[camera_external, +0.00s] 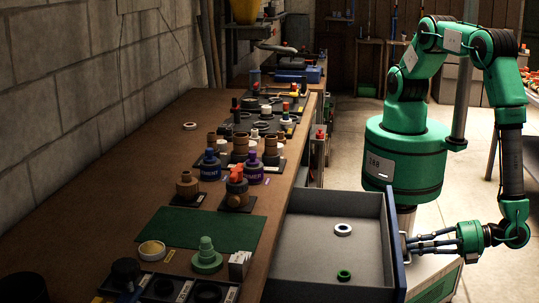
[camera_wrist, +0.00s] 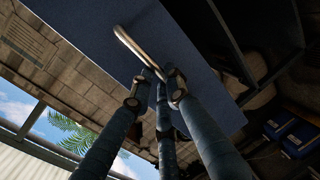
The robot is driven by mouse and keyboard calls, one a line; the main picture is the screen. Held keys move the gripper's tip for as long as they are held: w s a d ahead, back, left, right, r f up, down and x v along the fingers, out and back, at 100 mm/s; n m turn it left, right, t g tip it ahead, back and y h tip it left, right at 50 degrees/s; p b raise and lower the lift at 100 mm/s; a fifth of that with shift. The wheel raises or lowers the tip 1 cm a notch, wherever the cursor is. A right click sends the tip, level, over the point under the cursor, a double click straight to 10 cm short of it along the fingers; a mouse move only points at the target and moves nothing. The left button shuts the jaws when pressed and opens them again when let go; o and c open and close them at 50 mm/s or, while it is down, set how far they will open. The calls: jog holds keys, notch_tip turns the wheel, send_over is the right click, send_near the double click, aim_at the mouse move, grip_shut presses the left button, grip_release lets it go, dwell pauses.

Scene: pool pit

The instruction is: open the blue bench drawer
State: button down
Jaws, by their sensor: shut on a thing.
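The bench drawer (camera_external: 318,230) is pulled out from the wooden bench in the external view. Its grey inside shows, with a blue front panel (camera_external: 391,247) at the right. In the wrist view the blue front (camera_wrist: 184,45) fills the upper middle, with a metal bar handle (camera_wrist: 137,47) across it. My gripper (camera_external: 408,243) is at the outer side of the drawer front, its fingers reaching left to the handle. In the wrist view the fingertips (camera_wrist: 158,88) are closed around the handle's lower end. The exact contact is partly hidden by the fingers.
A white ring (camera_external: 343,229) and a green ring (camera_external: 344,275) lie in the drawer. Bottles (camera_external: 210,166), fittings and a green mat (camera_external: 200,228) sit on the bench top (camera_external: 110,150). Open floor (camera_external: 350,150) lies behind the drawer.

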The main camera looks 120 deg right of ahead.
jog(key=shift+s+a, duration=0.25)
jog(key=c, duration=1.7)
grip_release()
jog(key=shift+o, duration=0.2)
jog(key=v, duration=1.2)
jog(key=shift+w, duration=0.1)
